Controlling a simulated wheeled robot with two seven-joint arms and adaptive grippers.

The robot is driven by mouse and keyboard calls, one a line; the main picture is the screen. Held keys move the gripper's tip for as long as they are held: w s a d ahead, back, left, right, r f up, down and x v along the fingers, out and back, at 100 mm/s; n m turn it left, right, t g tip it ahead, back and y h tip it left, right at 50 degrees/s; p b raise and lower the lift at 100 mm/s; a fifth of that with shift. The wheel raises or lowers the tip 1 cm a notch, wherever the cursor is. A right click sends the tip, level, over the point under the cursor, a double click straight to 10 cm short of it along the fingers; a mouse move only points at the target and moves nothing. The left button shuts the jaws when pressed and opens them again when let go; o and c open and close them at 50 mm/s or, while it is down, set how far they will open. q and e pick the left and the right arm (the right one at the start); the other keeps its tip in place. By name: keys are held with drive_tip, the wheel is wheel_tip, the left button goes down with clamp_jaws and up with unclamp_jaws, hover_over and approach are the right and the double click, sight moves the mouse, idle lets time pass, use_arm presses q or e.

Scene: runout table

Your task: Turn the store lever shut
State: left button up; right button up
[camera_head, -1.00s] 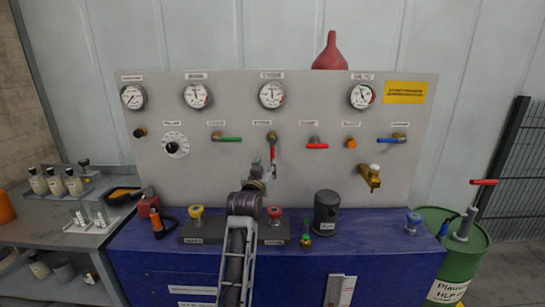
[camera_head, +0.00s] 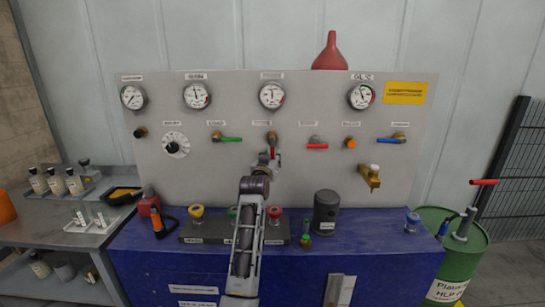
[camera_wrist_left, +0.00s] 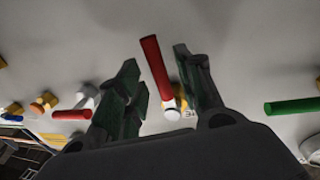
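The lever in front of my left gripper hangs down from its brass valve (camera_head: 272,137) on the grey panel; its label is too small to read surely as store. Its red handle (camera_wrist_left: 155,66) shows in the left wrist view between the two fingers, nearer the right one. In the head view the gripper partly hides the handle. My left gripper (camera_head: 269,159) is at the panel, fingers apart on either side of the handle; its dark fingers (camera_wrist_left: 160,82) show open in the wrist view. I cannot tell whether either finger touches it. My right gripper is not in view.
A green lever (camera_head: 227,140) is to the left; another red lever (camera_head: 317,146) and a blue lever (camera_head: 391,141) are to the right, all about level. A brass tap (camera_head: 369,176) sticks out. Knobs and a dark canister (camera_head: 326,212) stand on the blue bench (camera_head: 385,238).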

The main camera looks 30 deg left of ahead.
use_arm(q)
drive_tip(key=shift+x, duration=0.9)
drive_tip(key=shift+w+a, duration=0.1)
drive_tip(key=shift+w, duration=0.1)
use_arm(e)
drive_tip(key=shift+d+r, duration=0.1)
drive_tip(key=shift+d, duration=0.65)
use_arm(q)
drive_tip(key=shift+c, duration=0.4)
clamp_jaws()
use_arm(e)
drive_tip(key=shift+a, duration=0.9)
